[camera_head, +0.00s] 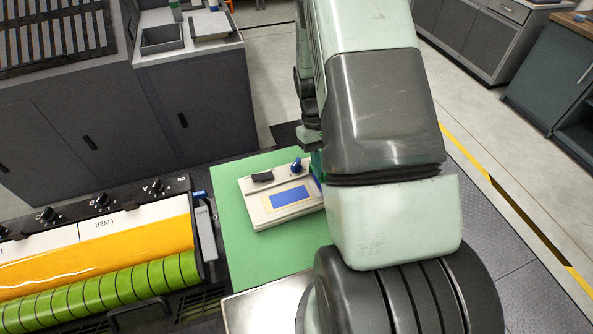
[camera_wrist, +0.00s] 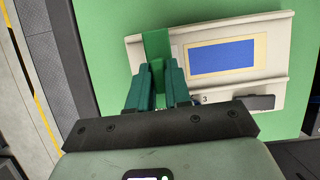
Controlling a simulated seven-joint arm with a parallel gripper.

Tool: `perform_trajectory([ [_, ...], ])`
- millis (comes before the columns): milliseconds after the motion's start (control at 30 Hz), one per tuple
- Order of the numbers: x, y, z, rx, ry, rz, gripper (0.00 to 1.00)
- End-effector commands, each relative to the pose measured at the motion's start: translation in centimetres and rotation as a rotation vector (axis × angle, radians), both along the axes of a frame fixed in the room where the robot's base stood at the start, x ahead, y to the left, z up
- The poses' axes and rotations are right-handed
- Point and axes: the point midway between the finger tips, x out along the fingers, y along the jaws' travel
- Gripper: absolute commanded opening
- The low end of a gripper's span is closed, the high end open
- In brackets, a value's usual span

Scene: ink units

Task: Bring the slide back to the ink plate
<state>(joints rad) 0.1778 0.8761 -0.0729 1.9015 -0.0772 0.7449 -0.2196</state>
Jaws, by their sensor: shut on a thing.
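The ink plate (camera_head: 249,202) is a cream unit with a blue panel in a yellowish frame, lying on a green mat. It also shows in the wrist view (camera_wrist: 275,63), where a dark pad sits at its lower right. The slide (camera_wrist: 157,44) is a green piece lying across the plate's left end in the wrist view. My gripper (camera_wrist: 157,75) is shut on the slide, with a dark green finger on each side of it. Whether the slide touches the plate, I cannot tell. In the head view my arm hides most of the gripper and slide.
A blue knob (camera_head: 297,165) stands on the plate's far edge. The green mat (camera_head: 240,267) has free room around the plate. At the left is a machine with orange ink and a green roller (camera_head: 95,297). Grey cabinets (camera_head: 188,120) stand behind.

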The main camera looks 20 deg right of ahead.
Motion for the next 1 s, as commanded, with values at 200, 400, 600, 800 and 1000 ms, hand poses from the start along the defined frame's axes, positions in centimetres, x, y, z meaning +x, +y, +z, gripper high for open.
perform_trajectory([
  [200,0.2,-3.0,0.1,-0.001,-0.001,-0.001,0.00],
  [400,0.3,-3.7,0.1,-0.003,-0.002,0.000,0.00],
  [600,0.3,-3.8,0.1,-0.006,-0.003,-0.001,0.00],
  [800,0.3,-3.8,0.1,-0.005,-0.003,-0.001,0.39],
  [1000,0.2,-3.6,0.1,-0.002,-0.002,0.000,0.39],
])
